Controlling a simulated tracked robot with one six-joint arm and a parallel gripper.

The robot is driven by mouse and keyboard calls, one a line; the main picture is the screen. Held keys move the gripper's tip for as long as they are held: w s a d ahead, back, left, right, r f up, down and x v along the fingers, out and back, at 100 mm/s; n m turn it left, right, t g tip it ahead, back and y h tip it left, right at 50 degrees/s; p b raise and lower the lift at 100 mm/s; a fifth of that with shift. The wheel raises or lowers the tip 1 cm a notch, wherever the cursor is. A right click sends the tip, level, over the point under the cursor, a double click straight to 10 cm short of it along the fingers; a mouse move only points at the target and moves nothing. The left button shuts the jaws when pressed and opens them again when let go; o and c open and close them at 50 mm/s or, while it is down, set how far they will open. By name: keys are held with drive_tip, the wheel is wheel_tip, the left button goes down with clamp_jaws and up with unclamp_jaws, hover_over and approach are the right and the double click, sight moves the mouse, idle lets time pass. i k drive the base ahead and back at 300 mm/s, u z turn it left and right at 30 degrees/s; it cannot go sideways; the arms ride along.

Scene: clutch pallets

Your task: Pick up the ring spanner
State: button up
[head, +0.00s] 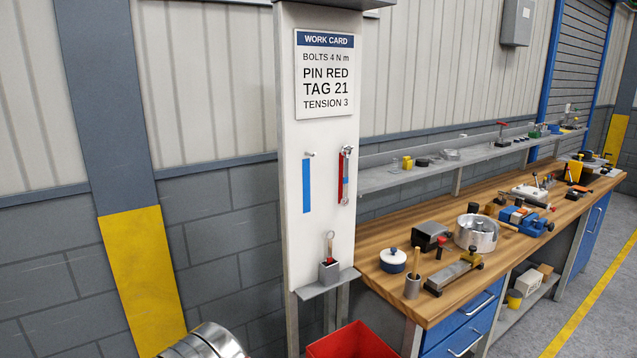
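A slim silver tool (346,165), which looks like a spanner, hangs from a peg on the right side of the white post panel (318,225). Red and blue strips lie along it, and its exact shape is too small to tell. Another slim tool with a ring-shaped top (330,240) stands upright in a small grey holder (329,272) on the post's ledge. I cannot tell which of the two is the ring spanner. My gripper is not in view.
A blue strip (306,186) is on the panel's left, below a peg. A work card (324,75) is above. A red bin (352,342) stands below the ledge. The wooden bench (385,232) at right holds many tools, including a round metal housing (477,233).

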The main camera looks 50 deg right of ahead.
sight(345, 182)
drive_tip(key=u, duration=0.9)
drive_tip(key=k, duration=1.55)
drive_tip(key=z, duration=1)
drive_tip(key=i, duration=0.9)
